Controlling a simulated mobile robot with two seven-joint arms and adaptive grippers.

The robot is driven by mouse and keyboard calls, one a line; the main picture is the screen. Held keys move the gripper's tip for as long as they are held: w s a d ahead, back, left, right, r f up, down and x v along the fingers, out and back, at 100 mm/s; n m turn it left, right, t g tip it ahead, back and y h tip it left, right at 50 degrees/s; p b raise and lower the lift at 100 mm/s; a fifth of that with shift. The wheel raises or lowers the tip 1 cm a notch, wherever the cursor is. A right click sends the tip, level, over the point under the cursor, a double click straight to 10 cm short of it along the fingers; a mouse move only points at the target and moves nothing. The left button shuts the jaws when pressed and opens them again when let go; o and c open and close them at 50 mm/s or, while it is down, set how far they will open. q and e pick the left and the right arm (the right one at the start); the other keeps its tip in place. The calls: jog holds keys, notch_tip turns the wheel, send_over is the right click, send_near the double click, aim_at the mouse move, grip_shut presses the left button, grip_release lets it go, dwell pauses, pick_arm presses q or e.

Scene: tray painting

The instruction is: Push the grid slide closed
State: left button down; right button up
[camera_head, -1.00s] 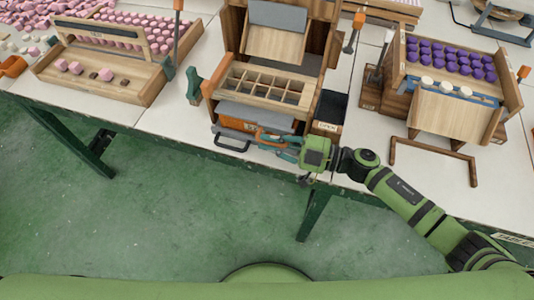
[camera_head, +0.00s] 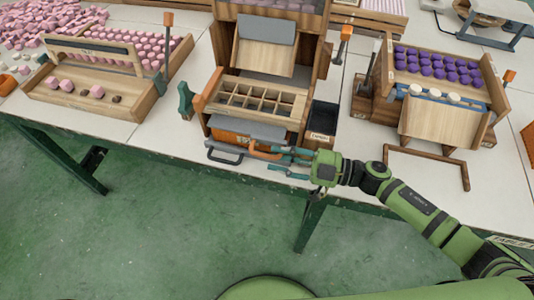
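The grid slide (camera_head: 222,104), a pale wooden frame with several empty compartments, sits in the front of the central wooden machine (camera_head: 208,88), below a sloped board. A grey plate (camera_head: 247,128) and an orange front (camera_head: 232,140) lie beneath it. An orange handle (camera_head: 262,154) and a dark handle (camera_head: 223,156) stick out at the table's front edge. My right gripper (camera_head: 284,163) is at the right end of the orange handle, below and in front of the grid. Its fingers are apart; I cannot tell whether they touch the handle. My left gripper is out of view.
A wooden tray (camera_head: 62,101) with pink pieces stands at left. A wooden stand (camera_head: 447,126) with purple pieces is at right. A small black bin (camera_head: 321,117) stands right of the machine. Green floor is open in front of the table.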

jog(key=v, duration=0.8)
